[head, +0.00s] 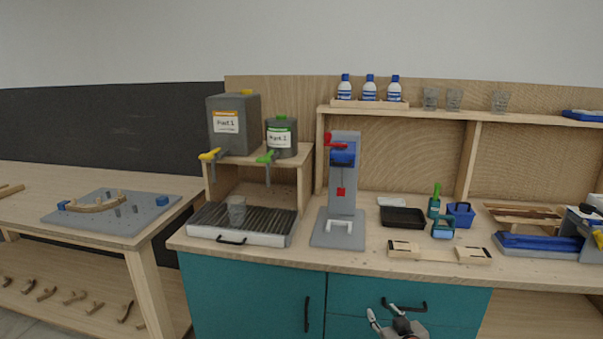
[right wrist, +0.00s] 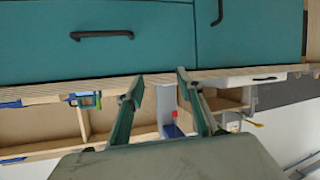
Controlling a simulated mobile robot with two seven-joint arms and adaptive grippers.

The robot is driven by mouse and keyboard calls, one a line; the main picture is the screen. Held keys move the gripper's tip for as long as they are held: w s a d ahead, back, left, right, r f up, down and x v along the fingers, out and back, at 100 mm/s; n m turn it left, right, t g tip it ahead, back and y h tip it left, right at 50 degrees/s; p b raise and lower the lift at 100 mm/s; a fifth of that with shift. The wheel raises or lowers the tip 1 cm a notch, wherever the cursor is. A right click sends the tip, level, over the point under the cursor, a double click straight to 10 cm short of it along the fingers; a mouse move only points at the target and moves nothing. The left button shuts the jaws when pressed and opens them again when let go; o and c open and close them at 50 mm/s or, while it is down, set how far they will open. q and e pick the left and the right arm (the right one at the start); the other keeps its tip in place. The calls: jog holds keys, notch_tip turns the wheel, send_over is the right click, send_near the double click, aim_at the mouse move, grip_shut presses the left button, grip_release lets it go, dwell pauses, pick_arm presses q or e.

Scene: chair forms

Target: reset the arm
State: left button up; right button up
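My right gripper (head: 392,322) shows at the bottom of the head view, in front of the teal drawers (head: 405,300). Its fingers are spread apart with nothing between them. In the right wrist view the two fingers of the right gripper (right wrist: 158,85) stand open and empty, with the teal cabinet front (right wrist: 150,40) beyond them. The drawer's black handle (head: 404,305) is close behind the gripper in the head view; I cannot tell whether they touch. My left gripper is not in view.
The workbench carries a grey press (head: 343,185), a grated tray (head: 242,226), a black tray (head: 403,217) and a blue basket (head: 461,214). Two labelled containers, the larger one grey (head: 233,122), stand on a raised shelf. A second table (head: 60,225) stands at left.

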jog(key=s+f+g, duration=0.1)
jog(key=s+f, duration=0.4)
jog(key=s, duration=0.7)
jog(key=s+f+n+g, duration=0.1)
jog(key=s+f, duration=0.5)
jog(key=s, duration=0.6)
jog(key=s+f+g, duration=0.1)
jog(key=s+f, duration=0.5)
jog(key=s, duration=0.5)
jog(key=shift+s+a+n+y, duration=0.15)
jog(key=shift+s+n+y, duration=0.15)
jog(key=shift+s+y, duration=0.1)
